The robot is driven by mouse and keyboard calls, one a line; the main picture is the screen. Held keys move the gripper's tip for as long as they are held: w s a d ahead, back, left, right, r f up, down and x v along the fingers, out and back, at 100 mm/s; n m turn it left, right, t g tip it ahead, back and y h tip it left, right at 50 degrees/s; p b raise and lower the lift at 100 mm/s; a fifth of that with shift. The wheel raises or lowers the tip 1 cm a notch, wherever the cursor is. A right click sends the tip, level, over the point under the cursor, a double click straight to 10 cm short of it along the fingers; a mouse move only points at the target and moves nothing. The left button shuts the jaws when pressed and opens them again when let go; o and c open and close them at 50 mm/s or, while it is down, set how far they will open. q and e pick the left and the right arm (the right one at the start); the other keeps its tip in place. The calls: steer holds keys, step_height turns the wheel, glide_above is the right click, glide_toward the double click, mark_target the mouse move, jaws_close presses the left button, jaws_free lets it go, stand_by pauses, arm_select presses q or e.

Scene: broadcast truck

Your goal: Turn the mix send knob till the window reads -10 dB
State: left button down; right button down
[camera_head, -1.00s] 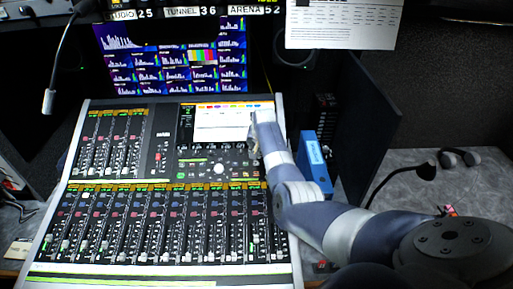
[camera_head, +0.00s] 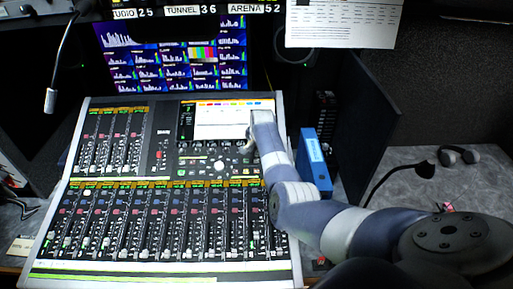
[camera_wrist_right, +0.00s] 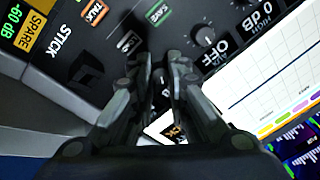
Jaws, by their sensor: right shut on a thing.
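The mixing console (camera_head: 64,225) fills the left and middle of the head view, its screen (camera_head: 222,122) lit at upper right. My right gripper (camera_head: 248,147) reaches down to the row of small knobs under the screen's right end. In the right wrist view my right gripper (camera_wrist_right: 161,88) points straight at the panel, with its fingers shut on a small dark knob (camera_wrist_right: 160,97), mostly hidden between them. A window with yellow figures (camera_wrist_right: 172,131) sits by the fingers, largely covered, and I cannot read it. My left gripper is not in view.
A neighbouring knob (camera_wrist_right: 209,37) stands close to the fingers, near OFF and 0 dB markings. A gooseneck microphone (camera_head: 425,169) rises farther right.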

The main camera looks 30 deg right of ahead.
steer(key=c, duration=1.8)
jaws_free()
steer(key=v, duration=1.2)
steer(key=shift+s+f, duration=0.1)
steer(key=shift+f, duration=0.1)
